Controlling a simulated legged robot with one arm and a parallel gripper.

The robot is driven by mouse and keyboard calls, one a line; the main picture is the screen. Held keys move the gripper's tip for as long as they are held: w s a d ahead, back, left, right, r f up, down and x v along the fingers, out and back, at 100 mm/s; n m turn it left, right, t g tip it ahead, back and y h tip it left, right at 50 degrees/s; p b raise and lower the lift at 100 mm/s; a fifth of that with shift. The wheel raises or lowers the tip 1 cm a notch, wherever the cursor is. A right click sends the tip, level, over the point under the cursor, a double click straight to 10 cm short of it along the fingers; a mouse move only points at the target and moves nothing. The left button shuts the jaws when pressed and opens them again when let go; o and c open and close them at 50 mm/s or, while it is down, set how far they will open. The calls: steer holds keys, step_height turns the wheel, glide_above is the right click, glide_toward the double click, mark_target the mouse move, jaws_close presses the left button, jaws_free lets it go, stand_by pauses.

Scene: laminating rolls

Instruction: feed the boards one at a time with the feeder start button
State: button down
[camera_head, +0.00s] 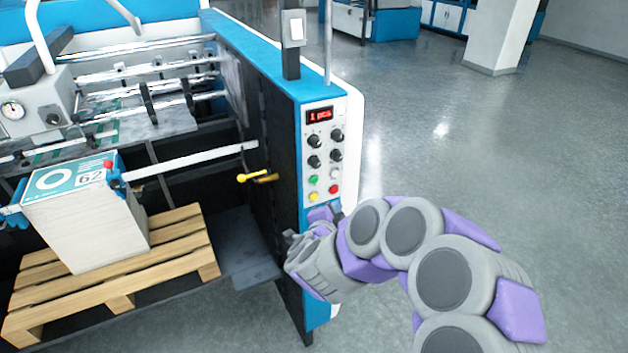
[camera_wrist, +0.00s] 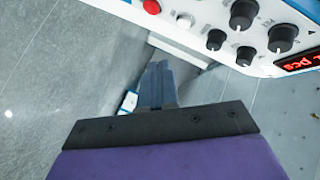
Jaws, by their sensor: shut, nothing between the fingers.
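The stack of boards (camera_head: 95,225) stands on a wooden pallet at the left; its top sheet (camera_head: 75,178) shows a ring and "62". The control panel on the machine's end has a red display (camera_head: 320,115) reading "1 pcs". Below its knobs are a green button (camera_head: 313,180), a white button (camera_head: 335,173), a yellow button (camera_head: 312,195) and a red button (camera_head: 334,189). Their labels are too small to read. My gripper (camera_head: 326,213) is shut and empty, just below the lower buttons, apparently not touching them. In the wrist view its fingers (camera_wrist: 158,75) are together, below the red button (camera_wrist: 152,6).
A yellow-handled lever (camera_head: 257,177) sticks out left of the panel. The wooden pallet (camera_head: 185,245) lies under the stack. Metal rollers (camera_head: 145,55) run across the machine's top. Open grey floor (camera_head: 480,140) lies to the right.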

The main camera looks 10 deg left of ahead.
mark_target(314, 180)
steer(key=w+a+p, duration=0.3)
steer(key=w+a, duration=0.2)
steer(key=w, duration=0.2)
steer(key=shift+w, duration=0.15)
stand_by(0.4)
steer(key=shift+w+a+r, duration=0.1)
steer(key=shift+w+a, duration=0.3)
steer(key=shift+w, duration=0.2)
stand_by(2.7)
stand_by(0.4)
steer(key=shift+s+d, duration=0.45)
steer(key=shift+s, duration=0.25)
